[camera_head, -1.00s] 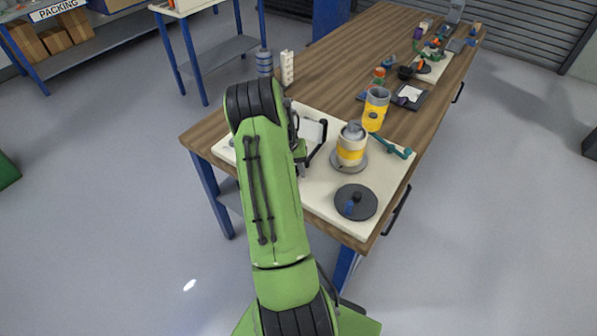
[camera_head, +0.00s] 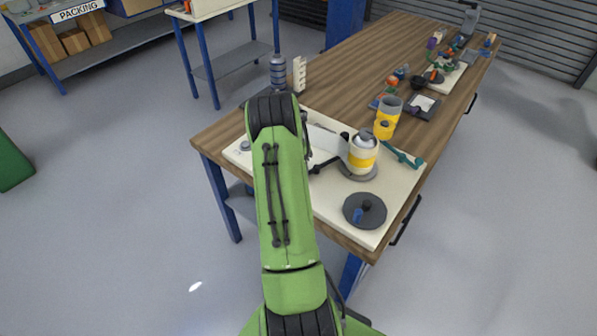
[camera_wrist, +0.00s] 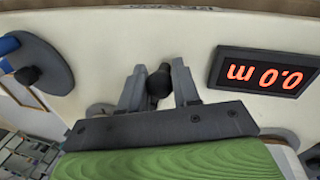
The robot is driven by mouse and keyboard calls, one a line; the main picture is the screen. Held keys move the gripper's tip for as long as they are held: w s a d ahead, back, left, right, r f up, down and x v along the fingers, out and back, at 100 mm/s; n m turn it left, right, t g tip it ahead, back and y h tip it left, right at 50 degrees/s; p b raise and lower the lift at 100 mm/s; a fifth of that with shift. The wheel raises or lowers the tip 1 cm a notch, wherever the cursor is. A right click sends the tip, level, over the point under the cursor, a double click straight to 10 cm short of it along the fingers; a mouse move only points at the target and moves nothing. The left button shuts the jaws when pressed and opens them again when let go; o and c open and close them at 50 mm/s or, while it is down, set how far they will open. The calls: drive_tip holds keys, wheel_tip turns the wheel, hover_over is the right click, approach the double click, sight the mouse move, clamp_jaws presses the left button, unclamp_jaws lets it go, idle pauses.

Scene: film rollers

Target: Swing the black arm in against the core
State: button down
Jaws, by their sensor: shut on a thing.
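The core (camera_head: 363,155) is a cream roll with a yellow band, upright on a grey disc on the pale board (camera_head: 326,207). The black arm (camera_head: 326,163) reaches across the board from the left, and its right end is close beside the core. I cannot tell whether they touch. In the wrist view my gripper (camera_wrist: 158,70) is shut on a black knob (camera_wrist: 159,84), which sits between its two grey fingers. In the head view my own green arm hides most of the gripper.
A dark disc with a blue peg (camera_head: 365,210) lies at the board's front right. A red-digit display (camera_wrist: 263,72) shows in the wrist view. A white block stack (camera_head: 299,75) stands behind.

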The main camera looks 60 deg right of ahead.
drive_tip(key=c, duration=0.9)
unclamp_jaws()
drive_tip(key=shift+o, duration=0.2)
drive_tip(key=w+r+p, duration=0.2)
drive_tip(key=w+r, duration=0.1)
drive_tip(key=r, duration=1.2)
drive_tip(key=shift+r+p, duration=0.25)
drive_tip(key=shift+p, duration=0.05)
drive_tip(key=shift+w, duration=0.15)
